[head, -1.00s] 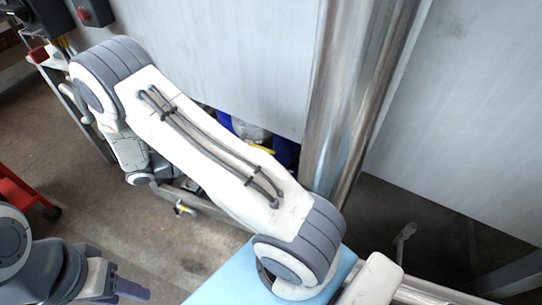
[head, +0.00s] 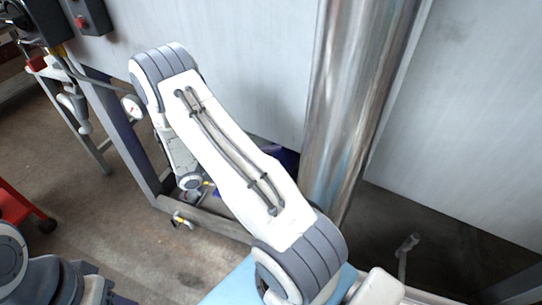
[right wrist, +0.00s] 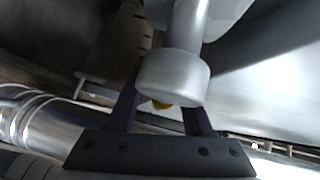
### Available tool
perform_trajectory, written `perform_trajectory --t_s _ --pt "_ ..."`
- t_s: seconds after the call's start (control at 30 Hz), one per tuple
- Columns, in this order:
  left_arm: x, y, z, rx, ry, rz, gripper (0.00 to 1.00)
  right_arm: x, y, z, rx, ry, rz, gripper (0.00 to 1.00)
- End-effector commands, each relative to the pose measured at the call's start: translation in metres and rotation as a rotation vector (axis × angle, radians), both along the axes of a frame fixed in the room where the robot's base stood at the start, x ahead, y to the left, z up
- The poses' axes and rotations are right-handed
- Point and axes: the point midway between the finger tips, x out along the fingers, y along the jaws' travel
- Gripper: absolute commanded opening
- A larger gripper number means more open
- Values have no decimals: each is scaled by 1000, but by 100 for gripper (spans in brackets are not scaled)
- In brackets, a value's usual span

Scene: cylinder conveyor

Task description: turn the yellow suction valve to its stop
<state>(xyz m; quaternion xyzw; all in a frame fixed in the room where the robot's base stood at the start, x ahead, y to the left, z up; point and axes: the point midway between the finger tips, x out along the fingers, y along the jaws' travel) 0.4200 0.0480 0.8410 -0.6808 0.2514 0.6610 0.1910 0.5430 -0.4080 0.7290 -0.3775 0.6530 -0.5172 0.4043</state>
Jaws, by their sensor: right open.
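My right gripper is open; I cannot tell whether a finger touches anything. In the head view, my right arm reaches down to the left, and a small yellow patch (head: 207,183) shows beside its wrist end. Another small yellow-marked fitting (head: 179,217) sits on the low frame. My left gripper is cut off at the lower left edge, its jaws unclear.
The grey cylinder (right wrist: 173,76) stands close in front of the right fingers. A shiny steel column (head: 348,110) rises right of my arm. A round gauge (head: 131,107) and a metal frame (head: 125,130) stand at the left. A red cart (head: 18,208) is at far left.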

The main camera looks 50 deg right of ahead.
Motion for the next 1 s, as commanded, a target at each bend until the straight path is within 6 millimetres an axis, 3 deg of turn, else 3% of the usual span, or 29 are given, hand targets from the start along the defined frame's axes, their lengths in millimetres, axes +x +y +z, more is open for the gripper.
perform_trajectory --t_s 0.17,0.2,0.3,0.33,1.0 --pt "0 0 0 0 0 0 51 0 0 0 0 0 0 51" --pt "0 0 0 0 0 0 51 0 0 0 0 0 0 47" --pt "0 0 0 0 0 0 51 0 0 0 0 0 0 9" --pt "0 0 0 0 0 0 51 0 0 0 0 0 0 0" --pt "0 0 0 0 0 0 51 0 1 0 1 0 0 0"
